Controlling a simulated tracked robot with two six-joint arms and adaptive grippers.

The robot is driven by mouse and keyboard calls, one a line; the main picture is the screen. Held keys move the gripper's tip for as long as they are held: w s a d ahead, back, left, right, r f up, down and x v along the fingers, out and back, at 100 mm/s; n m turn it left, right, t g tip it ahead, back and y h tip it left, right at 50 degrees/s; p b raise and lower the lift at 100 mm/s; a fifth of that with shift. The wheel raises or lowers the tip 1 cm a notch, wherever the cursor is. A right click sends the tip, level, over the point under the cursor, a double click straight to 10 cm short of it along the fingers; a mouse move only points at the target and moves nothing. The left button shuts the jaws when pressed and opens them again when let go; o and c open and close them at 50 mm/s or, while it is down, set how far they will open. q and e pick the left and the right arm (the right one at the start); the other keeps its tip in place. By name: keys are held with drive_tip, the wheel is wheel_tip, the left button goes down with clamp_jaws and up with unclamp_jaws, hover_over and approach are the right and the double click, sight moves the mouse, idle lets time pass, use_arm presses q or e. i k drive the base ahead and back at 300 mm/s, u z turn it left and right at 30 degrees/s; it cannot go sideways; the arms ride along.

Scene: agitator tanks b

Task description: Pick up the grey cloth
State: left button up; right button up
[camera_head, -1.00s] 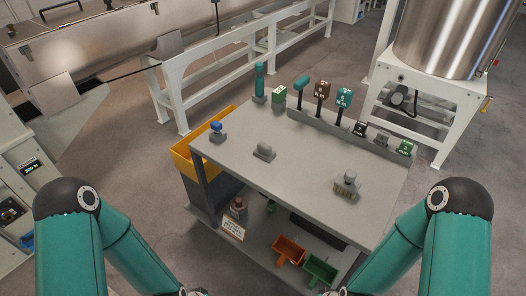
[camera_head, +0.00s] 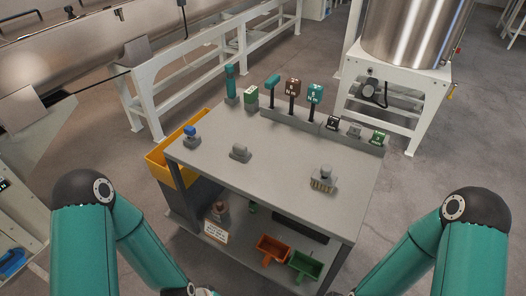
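No flat grey cloth stands out clearly. A small grey lump (camera_head: 239,152) sits on the near left part of the grey cart's top (camera_head: 270,165); I cannot tell whether it is the cloth. A second grey item, a grey knob over a bristly tan base (camera_head: 323,180), sits on the right of the top and looks like a brush. Both of my arms come in from the bottom corners. Their forearms run down out of the frame in front of the cart, so neither gripper's fingers show.
A blue-topped item (camera_head: 191,135) stands by a yellow bin (camera_head: 170,158). Upright tools and small signs line the cart's back edge. The lower shelf holds an orange scoop (camera_head: 272,249) and a green scoop (camera_head: 305,266). A steel tank (camera_head: 415,35) stands behind right.

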sight(239, 152)
drive_tip(key=u, duration=1.45)
drive_tip(key=i, duration=0.1)
drive_tip(key=z, duration=2.6)
drive_tip(key=i, duration=0.2)
drive_tip(key=z, duration=1.8)
drive_tip(key=k, duration=2.5)
drive_tip(key=u, duration=1)
drive_tip(key=i, duration=1)
drive_tip(key=u, duration=0.05)
